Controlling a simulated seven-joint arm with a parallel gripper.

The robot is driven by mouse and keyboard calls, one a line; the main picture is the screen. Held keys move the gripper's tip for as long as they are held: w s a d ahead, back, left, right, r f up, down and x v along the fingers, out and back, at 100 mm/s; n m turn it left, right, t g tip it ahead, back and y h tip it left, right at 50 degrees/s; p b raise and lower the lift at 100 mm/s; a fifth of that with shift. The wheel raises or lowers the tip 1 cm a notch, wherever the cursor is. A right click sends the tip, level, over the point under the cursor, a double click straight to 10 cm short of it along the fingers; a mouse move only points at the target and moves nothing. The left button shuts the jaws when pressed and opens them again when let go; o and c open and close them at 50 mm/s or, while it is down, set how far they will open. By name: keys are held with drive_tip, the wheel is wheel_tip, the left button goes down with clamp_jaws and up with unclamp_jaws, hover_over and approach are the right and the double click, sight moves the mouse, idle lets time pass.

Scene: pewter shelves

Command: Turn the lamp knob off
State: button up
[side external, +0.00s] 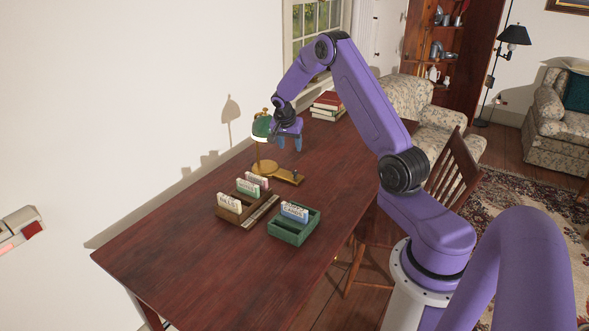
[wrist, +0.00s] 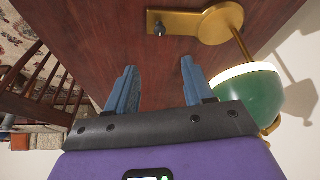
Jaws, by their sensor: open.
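A brass desk lamp with a green shade (side external: 262,126) stands on the dark red wooden desk, near the wall. Its brass base (side external: 268,168) has a bar reaching to the right, with a small dark knob (side external: 296,175) at the end. In the wrist view the knob (wrist: 159,29) sits at the left end of the brass bar, and the green shade (wrist: 250,98) is at the right. My gripper (side external: 287,146) is open and empty, above the lamp base and beside the shade. In the wrist view its blue fingers (wrist: 158,75) point toward the desk, apart from the knob.
A brown card holder (side external: 238,216) and a green card tray (side external: 291,233) stand in front of the lamp. Stacked books (side external: 327,104) lie behind it. A wooden chair (side external: 452,172) is at the desk's right side. The desk's front left (side external: 165,250) is clear.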

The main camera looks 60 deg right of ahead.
sight(295, 172)
drive_tip(key=x, duration=1.4)
drive_tip(key=shift+f, duration=0.3)
clamp_jaws()
